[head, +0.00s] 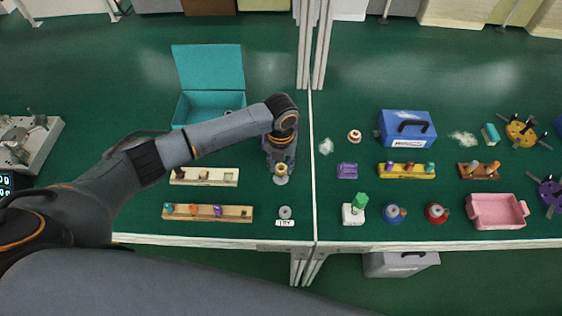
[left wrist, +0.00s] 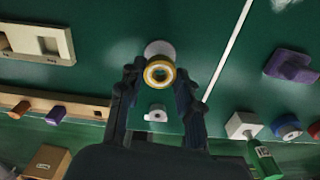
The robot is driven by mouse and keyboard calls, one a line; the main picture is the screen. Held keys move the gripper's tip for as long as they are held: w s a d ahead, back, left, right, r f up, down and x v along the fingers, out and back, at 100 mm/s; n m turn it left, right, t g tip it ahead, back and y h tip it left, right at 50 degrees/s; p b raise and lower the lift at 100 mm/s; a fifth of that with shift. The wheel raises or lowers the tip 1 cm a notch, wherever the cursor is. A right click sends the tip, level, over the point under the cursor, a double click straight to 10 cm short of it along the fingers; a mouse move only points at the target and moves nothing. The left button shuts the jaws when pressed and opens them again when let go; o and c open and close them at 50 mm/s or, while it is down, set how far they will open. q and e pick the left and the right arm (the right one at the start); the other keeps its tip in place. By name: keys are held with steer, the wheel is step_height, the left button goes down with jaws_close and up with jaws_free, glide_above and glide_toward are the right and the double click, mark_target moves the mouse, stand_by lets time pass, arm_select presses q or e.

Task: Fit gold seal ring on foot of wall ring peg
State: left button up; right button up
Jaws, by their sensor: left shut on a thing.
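My left gripper (head: 281,168) reaches down over the table just left of the seam. It is shut on the gold seal ring (left wrist: 159,72), held between the two fingertips in the left wrist view. A pale round foot (left wrist: 158,48) shows just behind the ring; in the head view the foot (head: 281,180) is right below the fingertips. My right gripper is not in view.
Two wooden peg racks (head: 204,177) (head: 208,213) lie left of the gripper, with an open teal box (head: 209,105) behind. Right of the seam are a purple block (head: 347,170), a white block with a green top (head: 353,213) and a blue case (head: 406,127).

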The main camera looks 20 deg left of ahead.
mark_target(281, 172)
arm_select(q)
steer(key=shift+f, duration=0.35)
stand_by(0.7)
steer(key=shift+p, duration=0.55)
stand_by(0.7)
steer(key=shift+f+b, duration=1.1)
steer(key=shift+f, duration=0.6)
steer(key=o, duration=1.1)
steer(key=shift+o, duration=0.2)
